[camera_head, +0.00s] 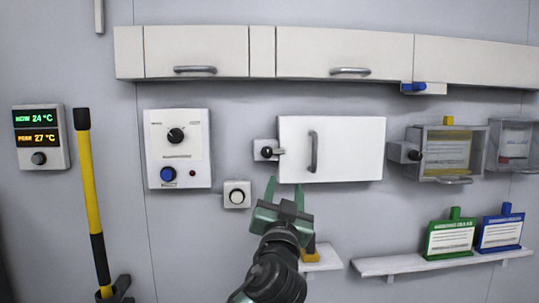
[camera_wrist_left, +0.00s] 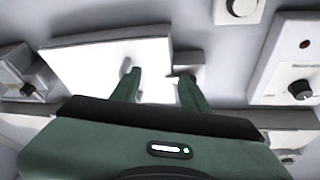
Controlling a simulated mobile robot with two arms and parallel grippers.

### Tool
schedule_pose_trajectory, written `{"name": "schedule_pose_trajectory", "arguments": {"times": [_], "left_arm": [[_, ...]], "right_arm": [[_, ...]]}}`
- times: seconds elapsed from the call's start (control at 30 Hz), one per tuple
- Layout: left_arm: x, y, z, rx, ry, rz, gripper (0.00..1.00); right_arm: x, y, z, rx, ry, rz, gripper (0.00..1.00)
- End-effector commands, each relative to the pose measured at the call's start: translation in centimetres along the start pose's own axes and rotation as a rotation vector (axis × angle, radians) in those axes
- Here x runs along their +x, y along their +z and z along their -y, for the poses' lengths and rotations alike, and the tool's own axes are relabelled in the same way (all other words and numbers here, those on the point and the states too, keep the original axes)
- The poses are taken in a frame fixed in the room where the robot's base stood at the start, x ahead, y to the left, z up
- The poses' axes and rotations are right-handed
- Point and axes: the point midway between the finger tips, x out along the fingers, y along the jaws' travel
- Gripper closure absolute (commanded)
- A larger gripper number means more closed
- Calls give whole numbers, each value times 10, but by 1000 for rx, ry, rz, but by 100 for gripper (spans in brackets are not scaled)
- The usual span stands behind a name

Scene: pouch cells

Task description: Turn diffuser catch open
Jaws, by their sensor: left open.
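A white door panel (camera_head: 345,150) with a vertical grey handle (camera_head: 313,152) is on the wall. At its left edge is a small grey catch with a black knob (camera_head: 266,153), its dark bar reaching toward the panel. My left gripper (camera_head: 285,187) is open and empty, below the panel's lower left corner and the catch. In the left wrist view the two green fingers (camera_wrist_left: 159,84) are apart, pointing toward the white panel (camera_wrist_left: 85,65). The catch (camera_wrist_left: 188,72) shows there near the right fingertip, partly hidden by it. I cannot tell if they touch.
A clear case (camera_head: 447,140) with a similar black-knobbed catch (camera_head: 413,154) is to the right. Cabinets (camera_head: 345,53) run above; a shelf (camera_head: 385,265) holds green and blue pouches.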

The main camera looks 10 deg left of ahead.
Motion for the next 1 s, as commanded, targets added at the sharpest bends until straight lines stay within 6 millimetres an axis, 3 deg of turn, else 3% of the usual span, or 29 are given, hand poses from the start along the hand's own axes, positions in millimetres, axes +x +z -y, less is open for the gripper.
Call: {"name": "schedule_pose_trajectory", "arguments": {"times": [0.03, 0.2, 0.4, 0.8, 1.0], "left_arm": [[-1, -11, 5, -69, -45, 6, 55], [-10, -25, 22, -293, -189, -2, 55], [-12, -32, 32, -398, -256, -24, 55], [44, -33, 48, -400, -258, -23, 55], [58, -29, 50, -403, -255, -22, 55]], "right_arm": [[-4, 0, 0, 0, 0, 0, 64], [-8, -1, 0, 0, 0, 0, 64], [-13, -1, 0, 0, 0, 0, 64], [-55, -5, -1, 0, 0, 0, 64], [-62, -6, -1, 0, 0, 0, 64]]}}
